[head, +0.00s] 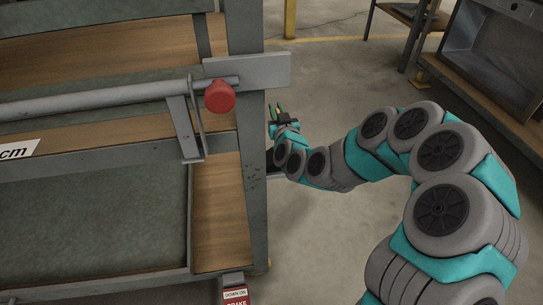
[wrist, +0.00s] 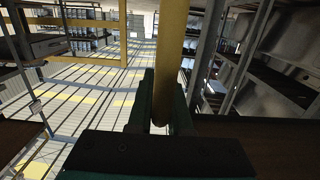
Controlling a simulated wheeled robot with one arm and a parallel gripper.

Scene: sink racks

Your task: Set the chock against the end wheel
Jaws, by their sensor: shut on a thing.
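My gripper (head: 280,114) is at the end of my grey and teal arm, low beside the right end post of the rack (head: 251,150). In the wrist view its dark green fingers (wrist: 164,95) are closed around a yellow bar (wrist: 169,50), which runs up out of the top of the picture. I cannot tell whether this bar belongs to the chock. No chock body and no end wheel can be made out in either view. The lower side of the rack end is hidden or out of the picture.
A grey rack with wooden shelves fills the left of the head view. A red-ended bar (head: 220,97) sticks out near its post, and a brake label (head: 235,295) sits low. Concrete floor (head: 320,85) is open beyond my gripper.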

